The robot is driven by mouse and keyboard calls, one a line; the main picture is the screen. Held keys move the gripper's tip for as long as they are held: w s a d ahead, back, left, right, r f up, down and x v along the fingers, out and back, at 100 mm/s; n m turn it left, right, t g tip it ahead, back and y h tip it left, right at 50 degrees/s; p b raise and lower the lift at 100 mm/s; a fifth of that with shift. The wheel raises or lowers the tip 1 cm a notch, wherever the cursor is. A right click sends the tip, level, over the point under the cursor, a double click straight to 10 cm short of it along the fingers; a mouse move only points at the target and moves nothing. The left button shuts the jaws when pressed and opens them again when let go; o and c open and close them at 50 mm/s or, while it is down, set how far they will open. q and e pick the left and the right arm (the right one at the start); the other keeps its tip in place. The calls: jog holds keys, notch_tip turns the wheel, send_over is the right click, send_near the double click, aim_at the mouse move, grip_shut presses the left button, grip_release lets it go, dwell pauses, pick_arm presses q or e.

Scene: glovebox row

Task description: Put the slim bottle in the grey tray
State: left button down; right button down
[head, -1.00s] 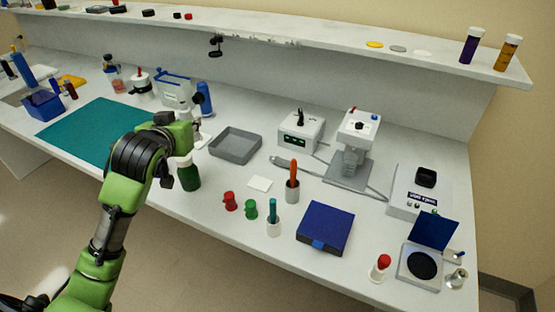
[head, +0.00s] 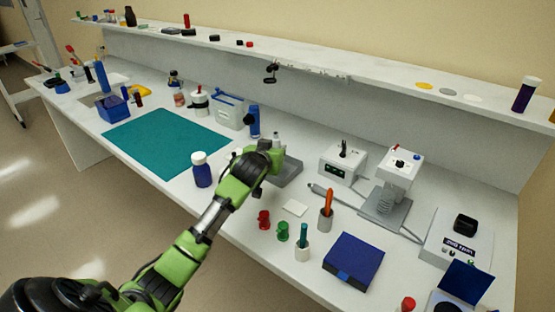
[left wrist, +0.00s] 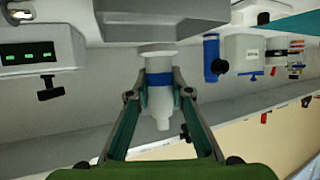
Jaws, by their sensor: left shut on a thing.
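The slim bottle (left wrist: 158,98) is pale, with a blue band and a narrow tip. In the left wrist view, which looks upside down, it stands between the fingers of my left gripper (left wrist: 155,92), which is shut on it. In the head view my left gripper (head: 272,150) is at the grey tray (head: 290,174) and covers much of it; only the bottle's pale tip (head: 277,137) shows there. The tray also shows at the top of the left wrist view (left wrist: 150,22), close to the bottle's base. I cannot tell whether the base touches it. My right gripper is out of view.
A blue bottle with a white cap (head: 202,172) stands left of my arm. A blue bottle (head: 254,122) stands behind my gripper. A white box with green lights (head: 342,163) is to the right. Red (head: 264,220) and green (head: 282,231) small items stand in front. The teal mat (head: 165,140) is clear.

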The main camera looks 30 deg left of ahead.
pick_arm(q)
jog(key=shift+w+a+f, duration=0.1)
jog(key=shift+w+f, duration=0.35)
jog(key=shift+f, duration=0.15)
notch_tip(320, 180, down, 3)
jog(key=shift+w, duration=0.15)
jog(key=shift+f, duration=0.15)
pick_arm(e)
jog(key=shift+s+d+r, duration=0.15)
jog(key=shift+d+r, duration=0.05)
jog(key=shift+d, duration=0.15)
pick_arm(q)
jog(key=shift+f, duration=0.1)
jog(key=shift+f, duration=0.1)
jog(key=c, duration=1.8)
grip_release()
jog(key=shift+c, duration=0.2)
